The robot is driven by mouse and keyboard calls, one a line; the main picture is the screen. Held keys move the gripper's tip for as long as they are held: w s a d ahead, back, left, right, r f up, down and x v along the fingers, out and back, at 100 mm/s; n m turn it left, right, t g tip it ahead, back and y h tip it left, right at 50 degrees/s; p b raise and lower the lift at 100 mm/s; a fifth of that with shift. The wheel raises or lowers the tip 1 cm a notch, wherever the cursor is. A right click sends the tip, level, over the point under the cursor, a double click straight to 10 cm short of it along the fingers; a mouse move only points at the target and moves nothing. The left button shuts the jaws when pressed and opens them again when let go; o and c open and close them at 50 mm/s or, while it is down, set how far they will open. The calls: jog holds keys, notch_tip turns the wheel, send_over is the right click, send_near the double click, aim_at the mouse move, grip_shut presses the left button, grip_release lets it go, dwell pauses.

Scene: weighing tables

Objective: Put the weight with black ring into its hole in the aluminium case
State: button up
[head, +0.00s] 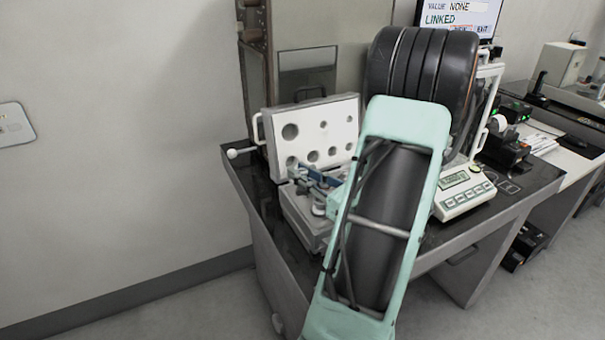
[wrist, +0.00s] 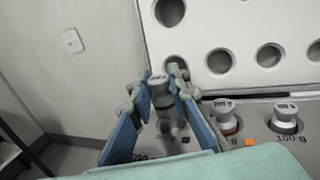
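The open aluminium case (head: 303,222) sits at the left of the table, its white foam-lined lid (head: 335,117) with round holes standing up behind it. In the wrist view my gripper (wrist: 160,84) has its two blue fingers closed in on both sides of a metal weight (wrist: 158,92). The weight is upright at the fingertips, over the left part of the case. In the head view my arm hides much of the case and gripper.
A balance (head: 463,192) stands right of my arm. A wall is close on the left.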

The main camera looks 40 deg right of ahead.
jog(key=o, duration=0.5)
jog(key=shift+a+f, duration=0.15)
jog(key=shift+f, duration=0.35)
jog(key=shift+s, duration=0.1)
jog(key=shift+s+f, duration=0.1)
jog(key=shift+s, duration=0.3)
jog(key=s, duration=0.9)
jog(key=shift+s+d+r, duration=0.25)
jog(key=shift+s+r, duration=0.1)
jog(key=shift+r, duration=0.05)
jog(key=shift+s+r, duration=0.1)
jog(key=shift+s, duration=0.6)
